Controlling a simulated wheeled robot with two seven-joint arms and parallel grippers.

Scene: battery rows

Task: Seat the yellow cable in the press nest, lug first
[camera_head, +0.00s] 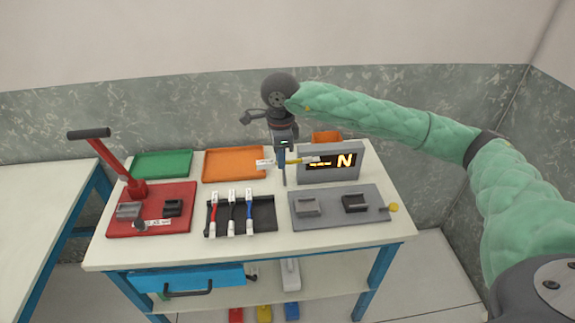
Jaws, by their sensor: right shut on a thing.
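My right gripper (284,168) is shut on the yellow cable (300,161) and holds it level above the back part of the table. A white tag (265,163) shows at the cable's left end; the right end lies in front of the display box, too small to make out clearly. The red press (180,222) with its raised lever (113,160) stands at the table's left. On its base sit a light grey block (128,211) and a black block (173,208); I cannot tell which holds the nest. The cable is apart from the press. My left gripper is out of view.
A dark rack (263,214) holds red, blue and black tagged cables. A grey plate (340,221) with two blocks lies right of it. A display box (330,175) shows an N. Green (162,163) and orange (233,164) trays stand at the back.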

